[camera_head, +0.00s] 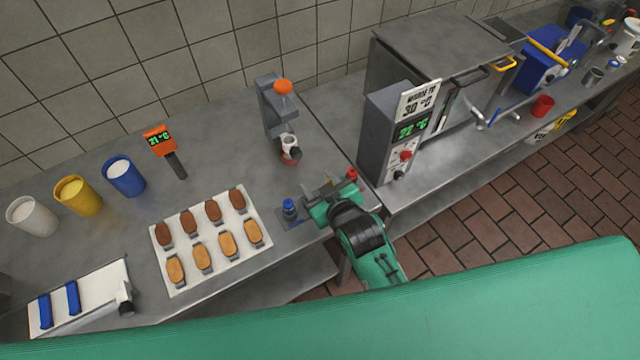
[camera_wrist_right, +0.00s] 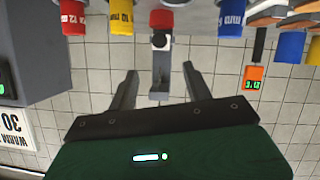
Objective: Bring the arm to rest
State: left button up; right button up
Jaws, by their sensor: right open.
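My right arm with its green and black gripper (camera_head: 332,186) reaches up from the lower middle of the head view, over the front edge of the metal counter. In the right wrist view, its two dark fingers (camera_wrist_right: 161,75) stand apart with nothing between them. The grey stand (camera_wrist_right: 160,70) shows beyond the gap between the fingers. My left gripper is not in view. A broad green surface fills the bottom of the head view.
The grey stand with orange knob (camera_head: 283,87) is behind; the heater box (camera_head: 385,125) reading 22 °C is right.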

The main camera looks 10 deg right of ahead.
dwell(0.5)
jog(key=s+d+f+m+g+h, duration=0.2)
jog(key=s+d+g, duration=0.3)
jog(key=s+d, duration=0.45)
jog(key=s+d+f+m+g+h, duration=0.15)
jog(key=s+d+g, duration=0.4)
jog(key=s, duration=0.75)
jog(key=s+f+x, duration=0.1)
jog(key=s+x, duration=0.2)
jog(key=x, duration=1.1)
jog(key=s+f+x, duration=0.1)
jog(key=s+x, duration=0.2)
jog(key=x, duration=1.1)
jog(key=s+d+f+g, duration=0.1)
jog(key=s+f, duration=0.9)
jog(key=s+d+f, duration=0.2)
jog(key=s+f, duration=0.7)
jog(key=f, duration=0.2)
jog(key=shift+s+d+g, duration=0.25)
jog(key=shift+s+g, duration=0.1)
jog(key=shift+s, duration=0.05)
